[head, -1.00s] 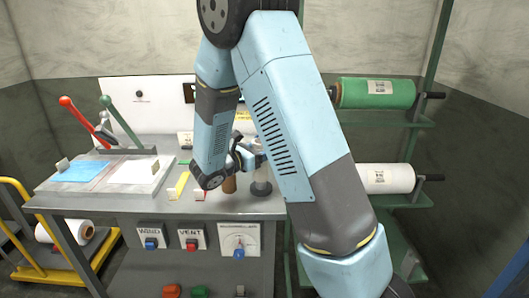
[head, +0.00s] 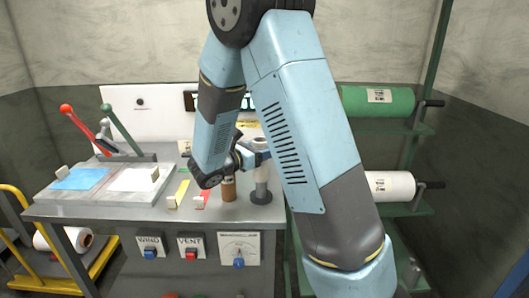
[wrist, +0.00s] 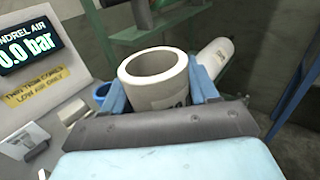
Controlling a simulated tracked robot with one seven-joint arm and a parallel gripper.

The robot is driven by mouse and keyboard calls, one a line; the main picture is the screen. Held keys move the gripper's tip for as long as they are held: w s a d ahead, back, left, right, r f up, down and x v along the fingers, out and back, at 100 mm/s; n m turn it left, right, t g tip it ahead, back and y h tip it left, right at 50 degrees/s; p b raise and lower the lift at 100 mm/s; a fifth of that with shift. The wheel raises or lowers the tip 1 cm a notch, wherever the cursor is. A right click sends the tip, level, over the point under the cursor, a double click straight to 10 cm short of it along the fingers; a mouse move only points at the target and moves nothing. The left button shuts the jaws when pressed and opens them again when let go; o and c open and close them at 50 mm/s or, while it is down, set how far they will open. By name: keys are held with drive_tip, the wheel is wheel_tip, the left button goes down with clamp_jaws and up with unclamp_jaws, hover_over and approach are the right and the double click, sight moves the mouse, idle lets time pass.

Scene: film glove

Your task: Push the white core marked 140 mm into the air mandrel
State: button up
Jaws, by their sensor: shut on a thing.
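My gripper (head: 257,155) is shut on a white core (wrist: 152,95), whose wide open end faces the wrist camera between the two blue fingers. Dark print shows on the core's side, but it is partly hidden and I cannot read it. In the head view the gripper is over the bench, at a pale upright cylinder (head: 261,176) on a round dark base (head: 261,197). I cannot tell whether this is the air mandrel, or whether the held core touches it. My arm hides part of this area.
A brown core (head: 229,190) stands just left of the dark base on the bench (head: 110,210). The mandrel air display (wrist: 28,47) reads 0.0 bar. A rack at right holds a green roll (head: 360,101) and a white roll (head: 390,186). Levers (head: 85,127) stand at left.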

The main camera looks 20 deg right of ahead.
drive_tip(key=shift+r, duration=1.5)
drive_tip(key=shift+r, duration=0.25)
drive_tip(key=shift+f, duration=3.9)
idle(0.8)
drive_tip(key=o, duration=1.1)
drive_tip(key=v, duration=1.3)
drive_tip(key=shift+s+a, duration=0.1)
drive_tip(key=shift+a, duration=0.3)
